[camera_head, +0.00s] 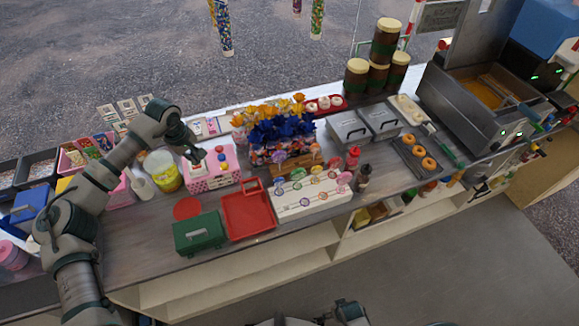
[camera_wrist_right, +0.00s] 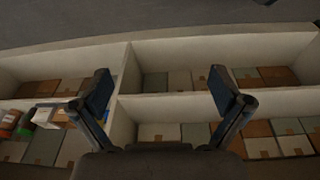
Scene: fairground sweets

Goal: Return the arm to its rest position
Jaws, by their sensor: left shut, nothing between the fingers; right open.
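My left arm (camera_head: 82,205) comes in from the left and reaches over the counter. Its gripper (camera_head: 194,155) is shut and empty above the pink spotted box (camera_head: 212,181). My right gripper (camera_wrist_right: 160,90) is open in the right wrist view, with nothing between its two fingers. It faces the white shelving (camera_wrist_right: 124,85) below it. In the head view, only a small part of my right arm (camera_head: 348,312) shows at the bottom edge.
The counter (camera_head: 150,250) holds a green box (camera_head: 199,234), a red tray (camera_head: 247,212), a white lollipop stand (camera_head: 325,205), a yellow tub (camera_head: 163,172), flowers (camera_head: 275,132) and a fryer (camera_head: 480,105). Grey floor (camera_head: 430,270) in front is clear.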

